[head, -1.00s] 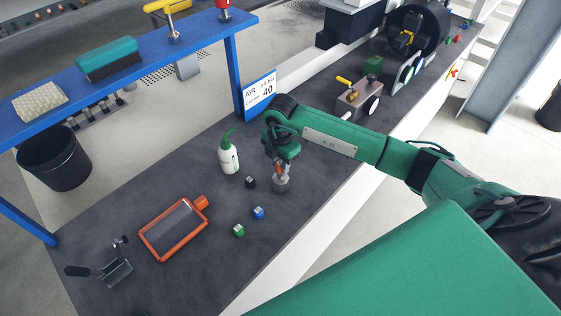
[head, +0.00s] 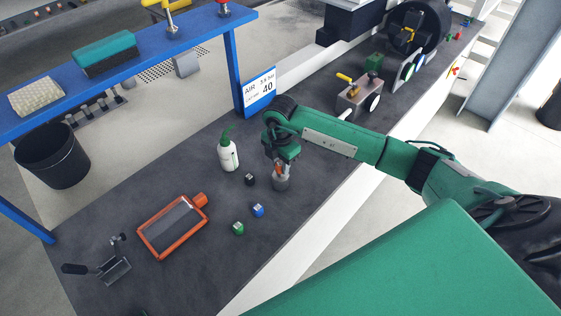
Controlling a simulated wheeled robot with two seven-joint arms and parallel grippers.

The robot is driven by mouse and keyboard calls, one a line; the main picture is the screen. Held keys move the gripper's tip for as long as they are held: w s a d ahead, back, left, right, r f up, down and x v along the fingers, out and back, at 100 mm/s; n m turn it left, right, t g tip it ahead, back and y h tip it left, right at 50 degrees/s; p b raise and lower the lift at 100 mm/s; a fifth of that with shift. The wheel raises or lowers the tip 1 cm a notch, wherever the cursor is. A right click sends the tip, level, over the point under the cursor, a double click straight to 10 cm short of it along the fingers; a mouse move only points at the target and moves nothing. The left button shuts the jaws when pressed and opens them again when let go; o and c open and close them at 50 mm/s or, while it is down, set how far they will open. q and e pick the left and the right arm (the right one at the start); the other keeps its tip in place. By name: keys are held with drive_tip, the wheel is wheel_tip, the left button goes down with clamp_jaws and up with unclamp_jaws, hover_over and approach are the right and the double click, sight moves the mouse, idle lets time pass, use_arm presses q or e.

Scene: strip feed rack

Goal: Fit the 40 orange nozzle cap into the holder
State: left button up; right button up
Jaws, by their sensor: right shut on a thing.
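My right gripper (head: 279,166) points down over the dark bench and is shut on the orange nozzle cap (head: 279,170), of which only a small orange patch shows between the fingers. Directly below is a small grey cylindrical holder (head: 281,185). The fingertips and cap are at the holder's top; I cannot tell whether the cap is inside it or just above.
Black (head: 250,179), blue (head: 258,210) and green (head: 238,228) caps lie left of the holder. A white bottle (head: 228,155) with green top stands behind them. An orange-framed tray (head: 173,226) and a clamp (head: 113,264) are farther left. The bench's front edge is close on the right.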

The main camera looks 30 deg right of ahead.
sight(280, 163)
drive_tip(key=o, duration=1)
drive_tip(key=shift+o, duration=0.2)
wheel_tip(280, 163, up, 14)
drive_tip(key=b, duration=0.3)
drive_tip(key=shift+f, duration=0.15)
drive_tip(key=shift+a, duration=0.1)
